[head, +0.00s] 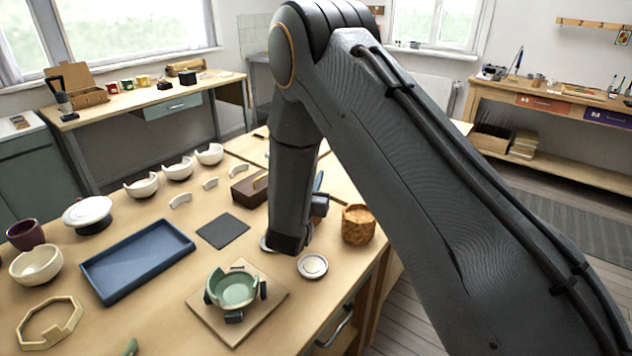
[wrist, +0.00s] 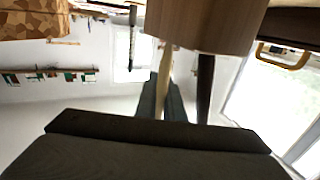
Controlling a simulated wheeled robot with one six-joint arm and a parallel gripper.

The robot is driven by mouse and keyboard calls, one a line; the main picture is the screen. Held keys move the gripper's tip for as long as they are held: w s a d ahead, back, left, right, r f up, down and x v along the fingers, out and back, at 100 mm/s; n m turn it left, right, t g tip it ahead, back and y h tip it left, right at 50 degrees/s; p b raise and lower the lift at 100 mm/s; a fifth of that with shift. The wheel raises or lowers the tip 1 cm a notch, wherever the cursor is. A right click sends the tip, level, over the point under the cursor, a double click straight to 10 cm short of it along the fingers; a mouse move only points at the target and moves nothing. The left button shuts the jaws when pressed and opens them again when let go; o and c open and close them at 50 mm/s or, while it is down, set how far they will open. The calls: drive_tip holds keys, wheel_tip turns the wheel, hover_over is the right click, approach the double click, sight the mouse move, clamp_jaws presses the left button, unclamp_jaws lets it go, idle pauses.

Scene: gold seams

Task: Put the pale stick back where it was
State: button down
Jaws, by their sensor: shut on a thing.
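In the wrist view my gripper (wrist: 163,100) is shut on the pale stick (wrist: 165,72), which lies between its two grey fingers. The stick's far end meets the rim of a plain wooden holder (wrist: 205,24) in the picture; I cannot tell how far inside it is. A dark stick (wrist: 204,88) comes out of the same holder, just right of the pale one. In the head view my arm hides the pale stick, the holder and most of my gripper.
A brown patterned pot (head: 358,226) stands right of my wrist; it also shows in the wrist view (wrist: 32,20). A wooden box with a gold handle (head: 244,192) stands to the left.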

drive_tip(key=shift+d+f, duration=0.1)
drive_tip(key=shift+f, duration=0.75)
drive_tip(key=c, duration=2.2)
unclamp_jaws()
drive_tip(key=shift+o, duration=0.2)
